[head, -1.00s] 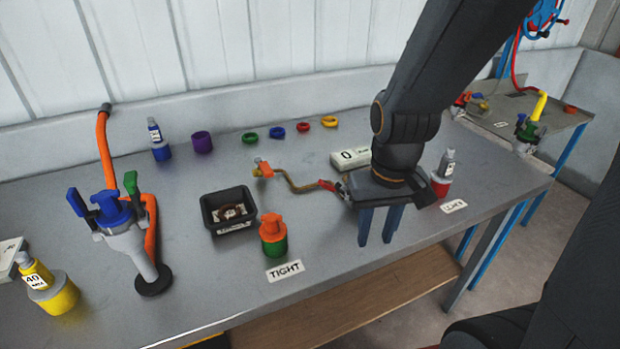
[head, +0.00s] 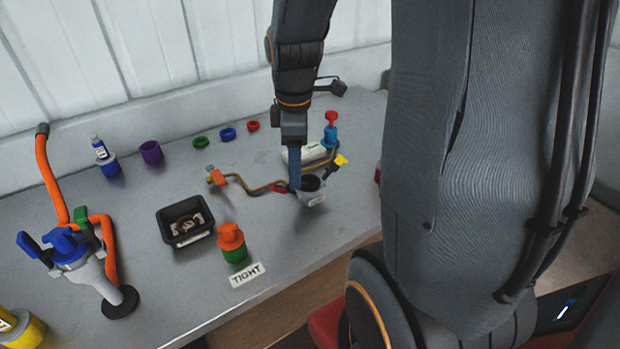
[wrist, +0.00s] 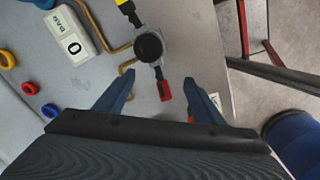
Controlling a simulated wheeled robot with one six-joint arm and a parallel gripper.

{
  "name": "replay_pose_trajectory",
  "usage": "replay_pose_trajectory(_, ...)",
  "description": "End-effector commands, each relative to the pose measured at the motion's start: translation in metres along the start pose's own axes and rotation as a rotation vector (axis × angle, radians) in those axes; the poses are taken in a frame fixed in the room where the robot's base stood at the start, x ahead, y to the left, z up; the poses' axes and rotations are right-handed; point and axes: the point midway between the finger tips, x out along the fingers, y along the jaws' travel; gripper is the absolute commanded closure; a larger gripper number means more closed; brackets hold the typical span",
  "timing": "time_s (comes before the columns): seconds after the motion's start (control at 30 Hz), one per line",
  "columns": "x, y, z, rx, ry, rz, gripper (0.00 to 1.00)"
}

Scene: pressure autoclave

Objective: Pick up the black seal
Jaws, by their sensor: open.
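A dark round piece (head: 309,183) sits on top of a small grey fitting (head: 313,197) on the bench. In the wrist view it is a black disc (wrist: 149,47) between a yellow-and-black handle (wrist: 126,9) and a red handle (wrist: 164,91). I cannot tell whether it is the black seal or a dark opening. My gripper (head: 295,184) points down beside the fitting, its blue fingers partly in front of it. In the wrist view my gripper (wrist: 159,76) is open and empty, the red handle showing between its fingers and the disc beyond the tips.
A black tray (head: 165,232) holding brownish parts stands left, beside an orange-and-green bottle (head: 233,244) and a TIGHT label (head: 247,275). A brass pipe (head: 245,187) runs to the fitting. Coloured rings (head: 228,134) lie behind. A white 0 BAR block (wrist: 68,42) is close by.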

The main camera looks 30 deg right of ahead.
Motion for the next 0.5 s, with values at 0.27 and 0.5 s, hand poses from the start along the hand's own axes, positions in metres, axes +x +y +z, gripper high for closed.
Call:
replay_pose_trajectory(0.27, -0.009, 0.03, 0.03, -0.425, -0.006, -0.05, 0.37)
replay_pose_trajectory(0.5, -0.006, 0.035, 0.038, -0.545, -0.002, -0.067, 0.37)
